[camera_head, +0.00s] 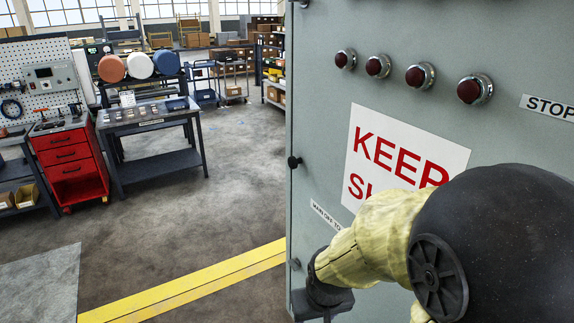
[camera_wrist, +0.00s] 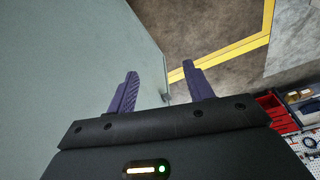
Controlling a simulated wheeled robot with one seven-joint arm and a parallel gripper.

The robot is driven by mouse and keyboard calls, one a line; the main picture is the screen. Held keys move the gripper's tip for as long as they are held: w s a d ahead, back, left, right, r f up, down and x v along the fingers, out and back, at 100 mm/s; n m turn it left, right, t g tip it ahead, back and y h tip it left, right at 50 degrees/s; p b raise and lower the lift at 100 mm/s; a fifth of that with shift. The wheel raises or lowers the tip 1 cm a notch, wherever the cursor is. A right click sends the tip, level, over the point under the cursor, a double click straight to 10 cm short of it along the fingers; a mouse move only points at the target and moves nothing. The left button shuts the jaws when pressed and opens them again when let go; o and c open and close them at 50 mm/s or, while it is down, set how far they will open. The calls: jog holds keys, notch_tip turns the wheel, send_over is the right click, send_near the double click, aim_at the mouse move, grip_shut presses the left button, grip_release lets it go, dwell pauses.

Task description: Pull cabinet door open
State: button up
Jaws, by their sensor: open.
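The cabinet door (camera_head: 320,120) is a grey-green panel filling the right of the head view. It bears red buttons, a red-lettered KEEP sign (camera_head: 385,150) partly hidden by my arm, and a STOP label. Its left edge carries small dark fittings (camera_head: 294,162). In the wrist view the grey-green panel (camera_wrist: 70,60) fills the left side. My gripper (camera_wrist: 160,70) is open there, one finger over the panel and the other over the floor beyond its edge. The panel edge runs between the fingers; contact cannot be told. In the head view my gripper's fingers are not clearly visible.
A red drawer cabinet (camera_head: 72,163) and a dark worktable (camera_head: 150,125) stand at the left. Shelves with boxes are farther back. A yellow floor line (camera_head: 190,285) crosses the floor towards the cabinet. The concrete floor (camera_head: 225,170) left of the cabinet is clear.

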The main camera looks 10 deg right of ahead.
aim_at(290, 164)
jog(key=w+a+r+m+t+h, duration=0.2)
jog(key=w+a+r+t, duration=0.3)
jog(key=w, duration=0.6)
jog(key=w+a+r+m+t+h+p, duration=0.1)
jog(key=w+r+t, duration=0.2)
jog(key=w+r, duration=0.6)
jog(key=w+a+r+m+t+h, duration=0.25)
jog(key=w+r+t, duration=0.25)
jog(key=w, duration=0.8)
jog(key=s+a+m+g+h+p, duration=0.1)
jog(key=s+a+m+g+h, duration=0.7)
jog(key=s+m+g+h, duration=0.1)
jog(key=g+h, duration=0.1)
jog(key=h, duration=0.1)
jog(key=shift+r+h, duration=0.3)
jog(key=shift+h, duration=0.05)
jog(key=shift+d, duration=0.15)
jog(key=p+x, duration=0.7)
jog(key=x, duration=0.9)
jog(key=shift+d, duration=0.25)
jog(key=shift+w+d+f, duration=0.1)
jog(key=shift+d, duration=0.3)
